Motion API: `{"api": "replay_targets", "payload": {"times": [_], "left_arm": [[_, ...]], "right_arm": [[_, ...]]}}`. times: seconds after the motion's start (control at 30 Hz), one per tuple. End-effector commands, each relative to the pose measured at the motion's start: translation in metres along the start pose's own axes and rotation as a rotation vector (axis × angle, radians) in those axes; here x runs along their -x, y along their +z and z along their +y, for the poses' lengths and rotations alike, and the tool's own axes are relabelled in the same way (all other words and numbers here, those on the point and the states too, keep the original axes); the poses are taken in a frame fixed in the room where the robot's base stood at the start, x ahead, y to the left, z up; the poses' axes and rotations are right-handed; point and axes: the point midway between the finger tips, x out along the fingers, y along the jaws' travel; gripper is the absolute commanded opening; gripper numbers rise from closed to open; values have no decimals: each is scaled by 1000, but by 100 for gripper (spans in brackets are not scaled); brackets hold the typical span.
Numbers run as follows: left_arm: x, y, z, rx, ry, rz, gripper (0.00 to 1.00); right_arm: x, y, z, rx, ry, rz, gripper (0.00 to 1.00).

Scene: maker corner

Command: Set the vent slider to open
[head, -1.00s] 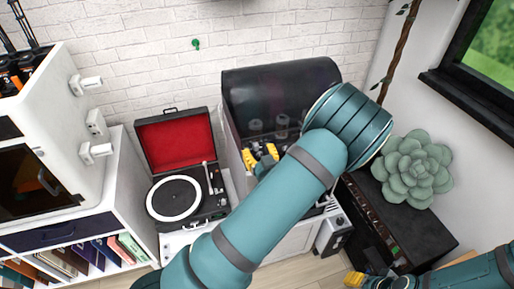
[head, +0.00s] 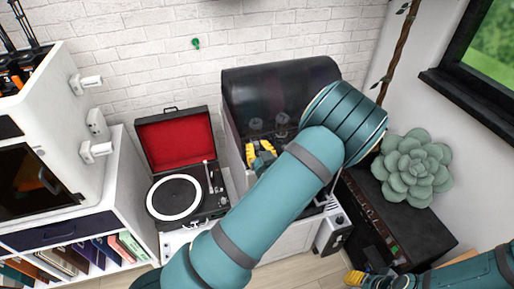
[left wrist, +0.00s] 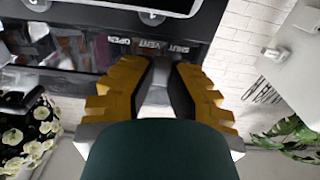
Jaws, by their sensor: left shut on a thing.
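The vent label (left wrist: 150,43) shows in the left wrist view on a dark panel, with OPEN at the left, VENT in the middle and SHUT at the right. My left gripper (left wrist: 164,68) has its yellow-backed fingers just below this label. It is shut on a pale grey piece (left wrist: 158,88), which seems to be the vent slider, near the VENT and SHUT words. In the head view my left gripper (head: 259,155) is at the dark-lidded machine (head: 275,90), and my arm hides much of its front. My right gripper (head: 355,279) is partly cut off at the bottom.
An open record player (head: 176,195) stands left of the machine. A white cabinet (head: 75,150) is at the far left. A black box (head: 425,232) with a succulent (head: 412,170) stands at the right. In the left wrist view, white flowers (left wrist: 28,140) are at the left.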

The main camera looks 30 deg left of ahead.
Motion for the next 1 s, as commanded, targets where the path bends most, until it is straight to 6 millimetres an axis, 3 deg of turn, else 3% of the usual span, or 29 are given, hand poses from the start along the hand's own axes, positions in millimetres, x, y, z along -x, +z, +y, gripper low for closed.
{"api": "replay_targets", "payload": {"times": [0.2,0.5,0.53,0.6,1.0], "left_arm": [[-1,0,30,6,1,4,0],[-1,-2,34,3,3,4,0],[-1,-2,34,4,4,4,22],[-1,-2,34,4,4,4,46],[4,-1,34,2,2,1,48]], "right_arm": [[-8,1,3,0,1,-1,47],[-7,1,2,0,2,0,47],[-7,1,2,0,2,0,47],[-7,1,2,0,2,0,47],[-7,1,2,0,1,0,47]]}}
